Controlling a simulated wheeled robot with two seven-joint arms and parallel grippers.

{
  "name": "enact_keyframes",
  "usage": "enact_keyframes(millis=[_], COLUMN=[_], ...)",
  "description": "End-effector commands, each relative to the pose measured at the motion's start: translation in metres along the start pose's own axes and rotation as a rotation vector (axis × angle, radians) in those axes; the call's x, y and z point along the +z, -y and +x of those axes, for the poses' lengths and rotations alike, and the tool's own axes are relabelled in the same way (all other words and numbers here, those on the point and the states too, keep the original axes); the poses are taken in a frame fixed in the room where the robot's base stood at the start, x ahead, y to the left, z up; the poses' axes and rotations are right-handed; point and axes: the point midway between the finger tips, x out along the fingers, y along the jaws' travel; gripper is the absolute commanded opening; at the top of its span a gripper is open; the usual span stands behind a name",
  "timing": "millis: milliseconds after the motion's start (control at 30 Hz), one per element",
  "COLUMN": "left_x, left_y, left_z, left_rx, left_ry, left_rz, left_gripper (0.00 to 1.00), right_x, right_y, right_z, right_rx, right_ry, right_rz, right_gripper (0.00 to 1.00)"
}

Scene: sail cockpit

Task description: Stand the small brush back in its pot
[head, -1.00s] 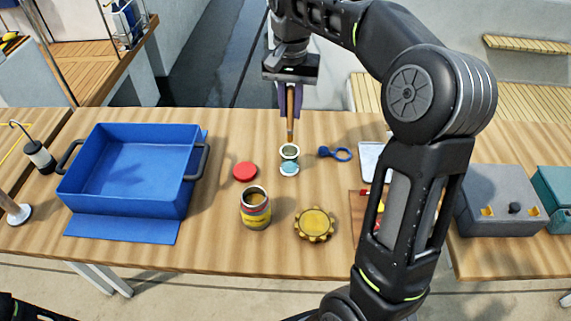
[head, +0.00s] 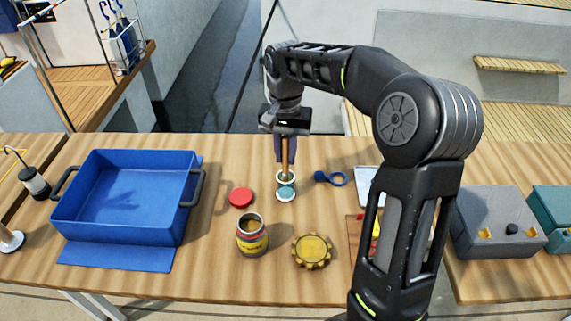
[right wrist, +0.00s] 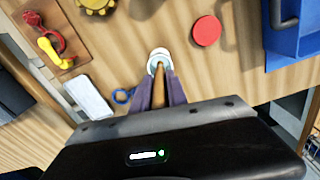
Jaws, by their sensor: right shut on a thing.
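The small brush (head: 285,158) is upright with its wooden handle in my right gripper (head: 285,150), which is shut on it. The brush's lower end is at the mouth of the small pot (head: 286,190) and appears to be inside it; the bristles are hidden. In the right wrist view the handle (right wrist: 158,92) runs between the purple fingers to the pot (right wrist: 159,58). My left gripper is out of view.
A red lid (head: 241,197) lies left of the pot, and a blue ring-shaped item (head: 332,178) lies right of it. A yellow-labelled can (head: 252,236) and a yellow toothed disc (head: 312,250) stand nearer. A blue bin (head: 125,240) is at the left.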

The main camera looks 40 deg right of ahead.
Motion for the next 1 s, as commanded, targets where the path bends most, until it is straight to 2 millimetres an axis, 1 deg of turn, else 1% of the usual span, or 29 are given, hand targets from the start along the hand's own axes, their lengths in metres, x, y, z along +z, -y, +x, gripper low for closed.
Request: enact_keyframes(millis=[133,200,267,400,500,733,867,900,1000], left_x=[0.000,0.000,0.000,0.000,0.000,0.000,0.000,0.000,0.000], left_y=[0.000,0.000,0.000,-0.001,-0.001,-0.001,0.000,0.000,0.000], left_z=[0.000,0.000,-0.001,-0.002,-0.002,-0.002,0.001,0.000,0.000], left_rx=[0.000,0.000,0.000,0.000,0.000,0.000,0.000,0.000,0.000], left_ry=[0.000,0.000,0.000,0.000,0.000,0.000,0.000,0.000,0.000], left_rz=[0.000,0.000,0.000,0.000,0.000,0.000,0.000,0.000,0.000], left_gripper=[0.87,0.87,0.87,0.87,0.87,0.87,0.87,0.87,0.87], right_x=[0.000,0.000,0.000,0.000,0.000,0.000,0.000,0.000,0.000], right_y=[0.000,0.000,0.000,0.000,0.000,0.000,0.000,0.000,0.000], right_z=[0.000,0.003,0.009,0.029,0.037,0.037,0.041,0.040,0.040], right_rx=[0.000,0.000,0.000,0.001,0.001,-0.001,-0.001,-0.001,-0.001], right_ry=[-0.001,0.000,0.001,0.001,0.000,-0.001,-0.001,-0.001,-0.001], right_rz=[0.000,0.000,0.000,-0.001,-0.001,-0.001,-0.001,-0.001,-0.001], right_gripper=[0.00,0.00,0.00,0.00,0.00,0.00,0.00,0.20,0.28])
